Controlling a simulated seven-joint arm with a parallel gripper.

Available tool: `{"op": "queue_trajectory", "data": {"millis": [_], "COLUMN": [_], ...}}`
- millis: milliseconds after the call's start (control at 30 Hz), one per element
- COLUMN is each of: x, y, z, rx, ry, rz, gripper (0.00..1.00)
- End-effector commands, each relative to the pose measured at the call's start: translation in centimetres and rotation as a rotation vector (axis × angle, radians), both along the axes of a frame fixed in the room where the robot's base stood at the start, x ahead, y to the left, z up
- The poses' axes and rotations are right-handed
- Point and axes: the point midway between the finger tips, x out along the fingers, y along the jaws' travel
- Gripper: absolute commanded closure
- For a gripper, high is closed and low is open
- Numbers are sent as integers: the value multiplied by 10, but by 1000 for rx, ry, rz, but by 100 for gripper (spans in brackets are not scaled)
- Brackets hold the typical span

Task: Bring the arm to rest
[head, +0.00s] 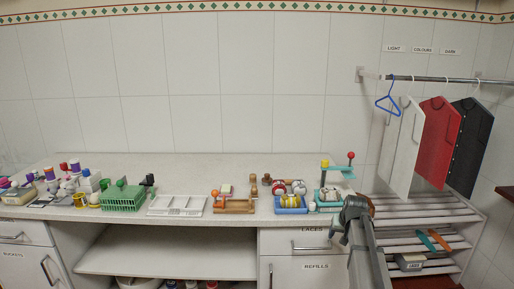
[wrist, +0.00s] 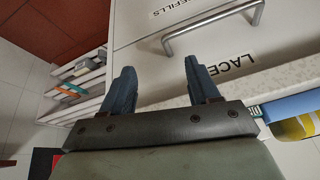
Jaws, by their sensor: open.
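My gripper (head: 355,207) is at the right end of the counter in the head view, close to the turquoise stand (head: 332,194) and the blue crate (head: 291,209). My arm reaches up to it from the bottom right. In the wrist view my gripper (wrist: 157,68) has its two dark blue fingers well apart. Nothing is held between them; the pale counter edge and the white drawer front (wrist: 140,25) show beyond. I cannot tell how far the fingers are from the counter.
The counter (head: 200,170) carries a green basket (head: 124,199), a white tray (head: 177,206) and a wooden holder (head: 234,206) along its front. Its back is mostly clear. A drawer handle (wrist: 212,28) sticks out near my fingers.

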Motion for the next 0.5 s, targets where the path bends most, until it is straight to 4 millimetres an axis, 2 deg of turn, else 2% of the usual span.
{"op": "queue_trajectory", "data": {"millis": [33,200,500], "x": [-17,-57,-134], "y": [6,18,43], "z": [-23,-87,-183], "rx": [0,0,-3], "ry": [31,118,270], "rz": [0,2,25], "gripper": [39,39,39]}}
